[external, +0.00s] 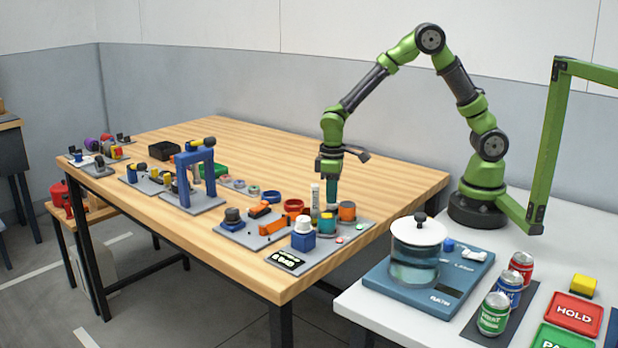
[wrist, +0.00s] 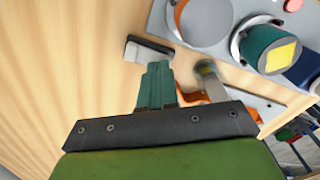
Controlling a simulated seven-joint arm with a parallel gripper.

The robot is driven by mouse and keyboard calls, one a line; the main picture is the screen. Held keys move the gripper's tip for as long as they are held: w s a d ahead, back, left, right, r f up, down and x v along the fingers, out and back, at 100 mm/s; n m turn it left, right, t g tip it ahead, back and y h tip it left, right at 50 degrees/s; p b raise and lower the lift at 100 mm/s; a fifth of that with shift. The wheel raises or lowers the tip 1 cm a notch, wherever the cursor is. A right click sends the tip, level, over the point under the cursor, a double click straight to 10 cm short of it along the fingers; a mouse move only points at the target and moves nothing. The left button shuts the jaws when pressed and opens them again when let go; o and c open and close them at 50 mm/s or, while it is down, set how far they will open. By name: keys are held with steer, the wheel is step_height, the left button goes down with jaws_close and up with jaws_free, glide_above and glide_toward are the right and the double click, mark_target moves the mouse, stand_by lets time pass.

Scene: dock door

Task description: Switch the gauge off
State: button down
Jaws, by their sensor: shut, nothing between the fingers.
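My gripper (external: 332,192) points down with its teal fingers closed together, near the plates at the front right of the wooden table. In the wrist view the shut fingers (wrist: 155,85) hold nothing. No part is clearly labelled as the gauge. A black display with glowing marks (external: 287,260) lies on the front plate, beside a blue block with a white knob (external: 303,235). A teal cylinder with a yellow top (external: 326,224) stands close to the gripper; it also shows in the wrist view (wrist: 270,50). Whether the fingers touch anything is unclear.
An orange-topped cylinder (external: 347,211) and a white upright piece (external: 315,196) stand close to the gripper. A blue arch (external: 196,172) stands further left. A scale with a glass jar (external: 415,262) and cans are on the white table. The wooden table's back is clear.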

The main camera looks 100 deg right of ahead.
mark_target(335, 207)
steer(key=shift+f, duration=0.45)
steer(key=shift+r, duration=3.5)
steer(key=shift+s+a+f, duration=0.2)
steer(key=shift+s+f, duration=0.05)
steer(key=shift+s, duration=0.2)
steer(key=s+a+r+t+y, duration=0.1)
steer(key=s+a+r+t, duration=0.2)
steer(key=s+a+r, duration=0.2)
steer(key=s+a+r+m+t+y, duration=0.1)
steer(key=s+a+r+t, duration=0.3)
steer(key=s+r, duration=0.6)
steer(key=shift+s+a+r, duration=0.35)
steer(key=shift+a+r, duration=0.15)
steer(key=shift+r, duration=0.1)
